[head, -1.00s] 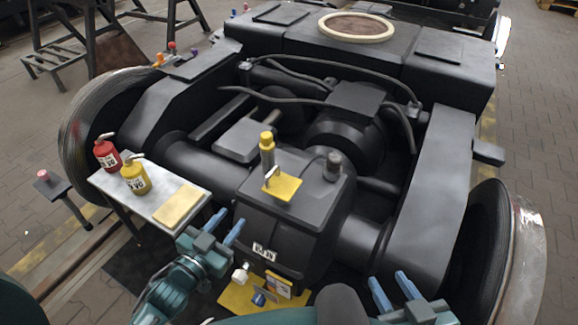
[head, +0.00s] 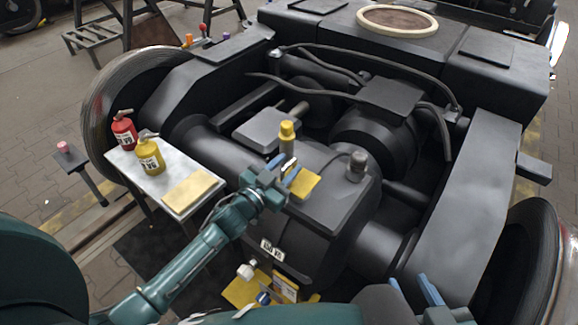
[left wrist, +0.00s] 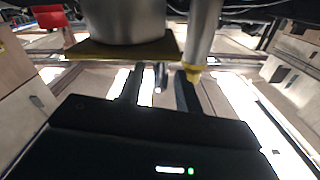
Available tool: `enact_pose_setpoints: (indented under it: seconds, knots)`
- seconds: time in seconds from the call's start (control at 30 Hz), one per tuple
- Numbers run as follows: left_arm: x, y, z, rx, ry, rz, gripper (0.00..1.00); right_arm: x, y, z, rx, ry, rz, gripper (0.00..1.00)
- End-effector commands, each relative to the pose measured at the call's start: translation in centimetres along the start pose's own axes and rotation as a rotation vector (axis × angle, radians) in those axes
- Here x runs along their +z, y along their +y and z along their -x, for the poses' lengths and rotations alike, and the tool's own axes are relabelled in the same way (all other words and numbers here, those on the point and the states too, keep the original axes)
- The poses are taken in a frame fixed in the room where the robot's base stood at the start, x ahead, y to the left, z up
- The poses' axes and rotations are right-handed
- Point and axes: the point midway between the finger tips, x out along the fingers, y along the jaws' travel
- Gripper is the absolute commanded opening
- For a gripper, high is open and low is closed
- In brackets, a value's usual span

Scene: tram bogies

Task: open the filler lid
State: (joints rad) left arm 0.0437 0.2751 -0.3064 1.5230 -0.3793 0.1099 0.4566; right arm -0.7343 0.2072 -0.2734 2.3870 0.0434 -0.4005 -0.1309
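The dark gear housing (head: 315,215) carries a yellow square plate (head: 304,185) on top, which looks like the filler lid. A grey post with a yellow cap (head: 287,131) stands behind it. My left gripper (head: 284,170) is at the plate's left edge and covers part of it, including its small lever. In the left wrist view its fingers (left wrist: 158,92) are apart, with a small shiny piece (left wrist: 160,75) showing between them; contact cannot be told. A yellow plate (left wrist: 118,50) shows there too. My right gripper (head: 418,288) is open and empty at the bottom right.
A side table (head: 150,180) at left holds a red bottle (head: 124,131), a yellow bottle (head: 149,155) and a tan pad (head: 188,189). A grey-capped post (head: 357,165) stands right of the plate. Hoses (head: 375,78) cross behind. A yellow tray (head: 245,290) with small items lies below the housing.

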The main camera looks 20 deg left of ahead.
Motion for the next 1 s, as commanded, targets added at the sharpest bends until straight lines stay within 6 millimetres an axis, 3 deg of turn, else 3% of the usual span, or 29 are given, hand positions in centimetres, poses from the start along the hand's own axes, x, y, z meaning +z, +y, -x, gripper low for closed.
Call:
enact_pose_setpoints:
  seconds: [0.13, 0.47, 0.87, 1.0]
  knots:
    - [0.03, -0.01, -1.23, -0.001, 0.000, 0.000, 0.34, 0.37, -0.11, -0.18, -0.003, -0.006, 0.007, 0.36]
    - [0.02, 0.00, -1.49, 0.000, -0.002, 0.000, 0.34, 0.39, -0.14, -0.23, -0.004, -0.008, 0.010, 0.36]
    - [0.01, -0.03, -1.47, -0.001, -0.001, 0.000, 0.02, 0.10, -0.03, -0.37, -0.003, 0.001, 0.013, 0.36]
    - [0.01, -0.06, -1.46, -0.001, -0.001, 0.000, 0.00, 0.12, -0.03, -0.36, -0.004, 0.001, 0.014, 0.36]
